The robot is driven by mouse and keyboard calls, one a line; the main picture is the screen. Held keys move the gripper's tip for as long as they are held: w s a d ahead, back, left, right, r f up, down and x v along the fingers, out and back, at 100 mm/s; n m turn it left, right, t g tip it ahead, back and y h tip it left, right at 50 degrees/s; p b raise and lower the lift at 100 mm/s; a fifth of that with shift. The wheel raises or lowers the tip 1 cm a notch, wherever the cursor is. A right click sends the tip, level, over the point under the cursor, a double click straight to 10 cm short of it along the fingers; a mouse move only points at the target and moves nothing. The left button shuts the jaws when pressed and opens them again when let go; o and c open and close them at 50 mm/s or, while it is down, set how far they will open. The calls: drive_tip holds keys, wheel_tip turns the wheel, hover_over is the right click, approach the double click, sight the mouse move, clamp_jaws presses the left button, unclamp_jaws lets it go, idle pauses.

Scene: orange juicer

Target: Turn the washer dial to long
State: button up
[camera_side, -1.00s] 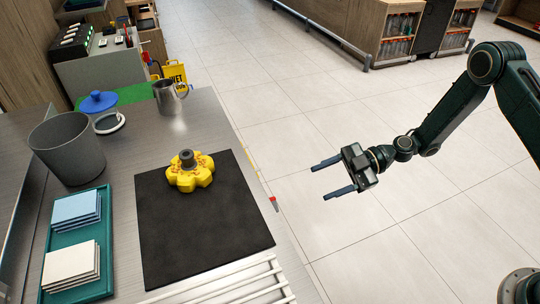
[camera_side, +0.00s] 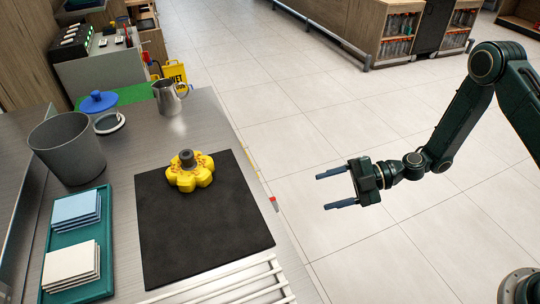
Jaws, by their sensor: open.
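My gripper (camera_side: 326,190) is open and empty, to the right of the counter, over the floor. Its two fingers point left toward the counter and are well apart from the yellow piece.
On the steel counter (camera_side: 120,170) stand a grey bin (camera_side: 68,150), a steel pitcher (camera_side: 168,98), a blue-lidded item (camera_side: 98,101) and a teal tray (camera_side: 88,188) with blue and white stacks. White slats (camera_side: 225,290) lie at the near edge. Space between gripper and counter is clear.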

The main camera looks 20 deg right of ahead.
drive_tip(key=x, duration=1.3)
drive_tip(key=shift+a, duration=0.1)
drive_tip(key=c, duration=1)
